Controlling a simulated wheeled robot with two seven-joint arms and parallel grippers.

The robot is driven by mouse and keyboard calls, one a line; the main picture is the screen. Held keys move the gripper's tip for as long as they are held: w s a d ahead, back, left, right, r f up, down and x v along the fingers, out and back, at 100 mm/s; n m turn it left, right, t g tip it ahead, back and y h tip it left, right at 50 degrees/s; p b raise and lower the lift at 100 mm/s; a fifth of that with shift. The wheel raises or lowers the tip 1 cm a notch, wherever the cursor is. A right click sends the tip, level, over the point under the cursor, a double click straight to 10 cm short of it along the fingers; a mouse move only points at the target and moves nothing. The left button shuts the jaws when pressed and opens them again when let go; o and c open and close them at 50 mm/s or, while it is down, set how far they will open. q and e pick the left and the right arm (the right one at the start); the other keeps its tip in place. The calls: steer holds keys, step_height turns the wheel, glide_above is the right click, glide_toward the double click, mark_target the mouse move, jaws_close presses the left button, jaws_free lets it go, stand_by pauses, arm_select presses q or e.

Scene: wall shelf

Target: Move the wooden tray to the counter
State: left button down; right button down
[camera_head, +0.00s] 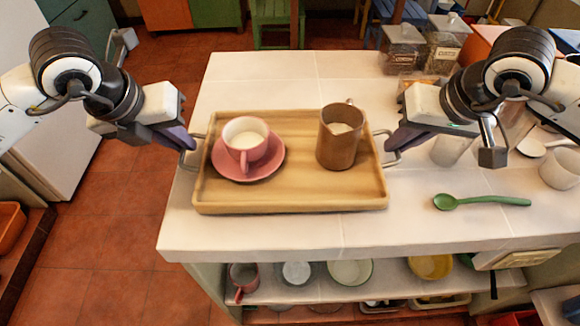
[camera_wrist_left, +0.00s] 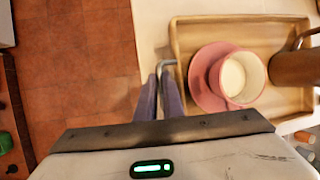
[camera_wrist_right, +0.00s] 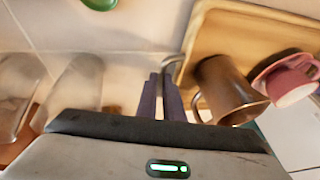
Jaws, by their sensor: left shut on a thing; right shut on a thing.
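The wooden tray (camera_head: 290,199) is at the white counter (camera_head: 300,232), level, with a metal handle at each end; I cannot tell whether it touches the counter top. A pink cup (camera_head: 246,142) of white liquid on a pink saucer (camera_head: 262,170) stands on its left half. A brown jug (camera_head: 340,137) with pale liquid stands upright on its right half. My left gripper (camera_head: 190,146) is shut on the left handle, also seen in the left wrist view (camera_wrist_left: 171,92). My right gripper (camera_head: 390,146) is shut on the right handle, also seen in the right wrist view (camera_wrist_right: 167,88).
A green spoon (camera_head: 482,201) lies on the counter right of the tray. Glass jars (camera_head: 404,47) stand at the back right, and a white cup (camera_head: 560,168) at the far right. A shelf below holds bowls and a mug (camera_head: 243,278). Counter behind the tray is clear.

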arm_select(q)
steer(key=shift+f+b, duration=0.45)
steer(key=shift+f, duration=0.15)
arm_select(e)
steer(key=shift+f, duration=0.6)
arm_select(q)
steer(key=c, duration=1.9)
jaws_free()
steer(key=shift+r, duration=0.1)
arm_select(e)
steer(key=c, duration=1.9)
jaws_free()
steer(key=shift+r, duration=0.1)
steer(key=shift+s+r, duration=0.1)
arm_select(q)
steer(key=v, duration=1.2)
arm_select(e)
steer(key=v, duration=1.2)
steer(key=shift+d, duration=0.1)
